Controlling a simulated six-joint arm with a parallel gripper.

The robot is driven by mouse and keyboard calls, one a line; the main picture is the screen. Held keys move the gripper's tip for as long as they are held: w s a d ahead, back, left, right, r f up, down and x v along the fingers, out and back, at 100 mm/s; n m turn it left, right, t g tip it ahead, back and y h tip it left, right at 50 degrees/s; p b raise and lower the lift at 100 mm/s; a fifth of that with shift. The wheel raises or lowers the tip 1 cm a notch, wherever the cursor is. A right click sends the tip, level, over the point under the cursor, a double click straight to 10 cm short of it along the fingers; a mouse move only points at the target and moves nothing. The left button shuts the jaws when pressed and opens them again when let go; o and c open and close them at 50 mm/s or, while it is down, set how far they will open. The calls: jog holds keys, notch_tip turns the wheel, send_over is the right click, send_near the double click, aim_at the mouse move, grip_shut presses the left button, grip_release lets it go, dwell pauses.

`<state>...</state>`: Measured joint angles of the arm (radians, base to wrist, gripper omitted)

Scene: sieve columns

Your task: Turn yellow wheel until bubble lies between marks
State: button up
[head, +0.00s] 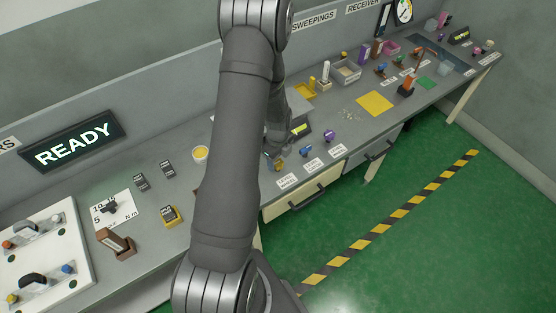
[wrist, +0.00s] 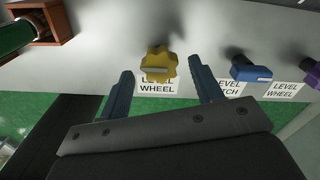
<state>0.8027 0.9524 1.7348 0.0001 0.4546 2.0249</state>
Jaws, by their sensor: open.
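The yellow wheel (wrist: 158,64) is a lobed knob above a card reading LEVEL WHEEL in the wrist view. My gripper (wrist: 162,76) is open, with one blue finger on either side of the wheel and visible gaps between. I cannot tell whether the fingertips are level with it in depth. In the head view the wheel (head: 279,166) is small, beside my arm, which hides much of the gripper. A bright yellow-green strip (head: 301,130) on a housing behind may be the level; no bubble or marks can be made out.
A blue knob (wrist: 250,70) and a purple knob (wrist: 313,66) stand to the right along the bench edge. A brown holder (wrist: 42,22) with a green cylinder is at upper left. A yellow mat (head: 375,103) and several bins lie farther along the bench.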

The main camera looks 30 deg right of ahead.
jog(key=shift+f, duration=0.55)
jog(key=c, duration=1)
jog(key=shift+n, duration=0.4)
